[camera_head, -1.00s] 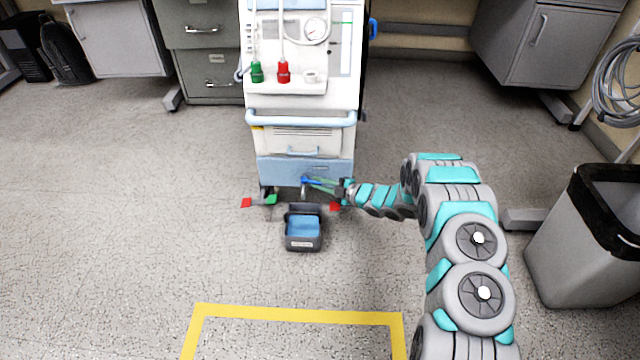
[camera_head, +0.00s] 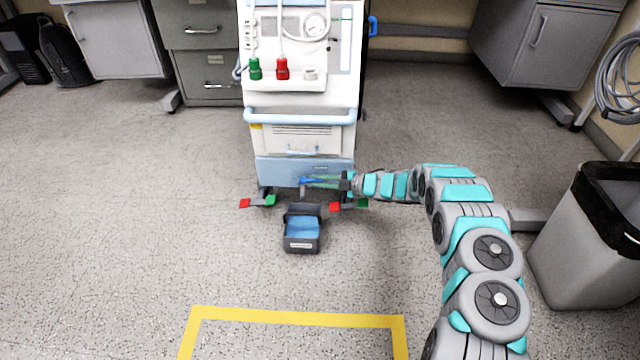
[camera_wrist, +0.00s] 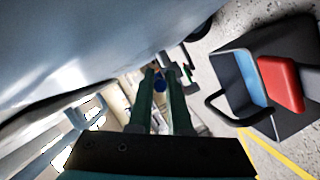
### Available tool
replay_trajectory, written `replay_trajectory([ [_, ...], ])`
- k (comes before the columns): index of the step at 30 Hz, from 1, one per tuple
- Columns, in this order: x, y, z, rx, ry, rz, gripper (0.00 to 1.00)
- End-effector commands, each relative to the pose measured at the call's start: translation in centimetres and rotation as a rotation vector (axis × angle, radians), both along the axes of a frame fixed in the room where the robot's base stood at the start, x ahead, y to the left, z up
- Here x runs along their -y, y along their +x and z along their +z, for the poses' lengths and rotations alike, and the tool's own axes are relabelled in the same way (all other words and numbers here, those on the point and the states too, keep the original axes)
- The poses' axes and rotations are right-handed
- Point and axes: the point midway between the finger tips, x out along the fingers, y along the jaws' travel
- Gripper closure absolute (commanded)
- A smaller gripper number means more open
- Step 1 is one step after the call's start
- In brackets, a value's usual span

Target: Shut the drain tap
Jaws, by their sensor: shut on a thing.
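The fingers partly hide the lever, and the tap's body is hard to make out. A dark grey bin (camera_head: 302,243) with blue inside stands on the floor below the tap.
Red (camera_head: 245,203) and green (camera_head: 270,199) caster pedals stick out at the machine's base. A grey waste bin (camera_head: 575,255) stands at right. Yellow tape (camera_head: 295,317) marks the floor in front. Floor to the left is clear.

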Motion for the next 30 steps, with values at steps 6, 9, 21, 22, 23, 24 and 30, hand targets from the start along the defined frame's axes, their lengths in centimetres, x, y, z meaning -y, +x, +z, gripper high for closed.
replay_trajectory([
  [6, 0.0, 0.0, 0.0, 0.000, -0.001, 0.001, 1.00],
  [9, 0.0, 0.0, 0.0, 0.000, -0.001, 0.001, 0.77],
  [21, 0.0, 0.0, 0.0, 0.000, -0.001, 0.001, 0.53],
  [22, 0.0, 0.0, 0.0, 0.000, -0.001, 0.001, 0.53],
  [23, 0.0, 0.0, 0.0, 0.000, 0.000, 0.000, 0.53],
  [24, 0.1, 0.0, 0.0, 0.001, -0.001, -0.001, 0.53],
  [30, 1.6, -0.4, 0.4, 0.001, -0.003, -0.003, 0.53],
])
